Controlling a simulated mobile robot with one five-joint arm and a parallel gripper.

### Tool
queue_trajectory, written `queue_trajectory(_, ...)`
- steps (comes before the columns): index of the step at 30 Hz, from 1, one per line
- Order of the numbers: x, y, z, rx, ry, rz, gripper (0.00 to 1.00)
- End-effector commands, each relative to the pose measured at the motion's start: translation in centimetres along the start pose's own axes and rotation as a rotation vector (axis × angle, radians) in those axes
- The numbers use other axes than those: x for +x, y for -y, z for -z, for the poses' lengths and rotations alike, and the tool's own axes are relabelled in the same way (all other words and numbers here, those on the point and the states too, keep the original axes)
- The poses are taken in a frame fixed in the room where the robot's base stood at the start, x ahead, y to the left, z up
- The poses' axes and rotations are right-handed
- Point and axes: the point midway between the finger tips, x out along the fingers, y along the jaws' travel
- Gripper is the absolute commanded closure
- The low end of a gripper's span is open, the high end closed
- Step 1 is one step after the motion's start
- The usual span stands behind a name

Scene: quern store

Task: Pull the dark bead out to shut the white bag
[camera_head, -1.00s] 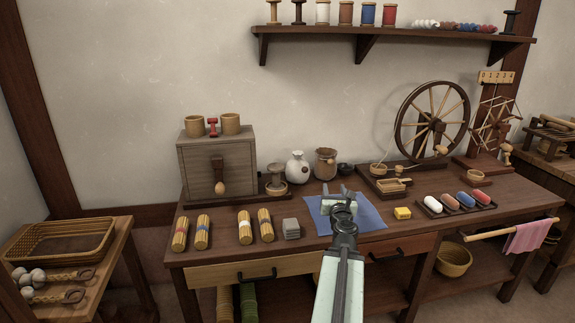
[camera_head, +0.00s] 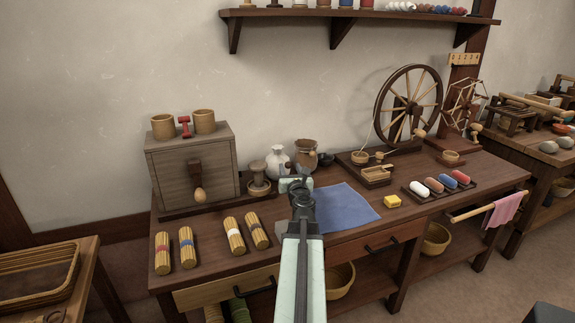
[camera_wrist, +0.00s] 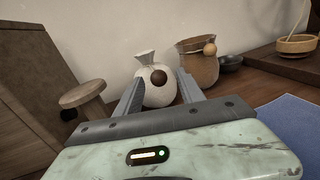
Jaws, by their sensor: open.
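The white bag (camera_head: 277,160) stands upright at the back of the table, just beyond my gripper (camera_head: 296,182). In the wrist view the white bag (camera_wrist: 152,72) has a gathered neck, and a dark round bead (camera_wrist: 159,78) sits on its front. My gripper (camera_wrist: 158,92) is open there, its two grey fingers pointing at the bag with the bead between them in the picture. I cannot tell how much distance is left between the fingertips and the bead. In the head view the bead is not clearly visible and my wrist hides the gripper's fingers.
A wooden spool-like stand (camera_wrist: 84,98) and a grey wooden box (camera_head: 195,165) stand left. A blue cloth (camera_head: 345,207) lies flat on the right.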

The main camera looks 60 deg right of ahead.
Motion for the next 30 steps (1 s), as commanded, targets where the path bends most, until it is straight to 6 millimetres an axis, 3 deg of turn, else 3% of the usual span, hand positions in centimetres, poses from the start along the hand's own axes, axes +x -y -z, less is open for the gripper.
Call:
queue_trajectory(6, 2.5, 1.0, -0.1, 0.0, 0.0, 0.0, 0.54)
queue_trajectory(13, 2.6, 0.7, 0.0, 0.0, 0.0, -0.005, 0.54)
queue_trajectory(14, 2.6, 0.6, 0.0, 0.0, 0.0, -0.005, 0.57)
queue_trajectory(18, 2.6, 0.6, 0.0, 0.0, 0.0, -0.005, 0.96)
queue_trajectory(19, 2.6, 0.6, 0.0, 0.0, 0.0, -0.005, 1.0)
queue_trajectory(30, 2.6, 0.5, 0.0, 0.0, 0.0, -0.006, 1.0)
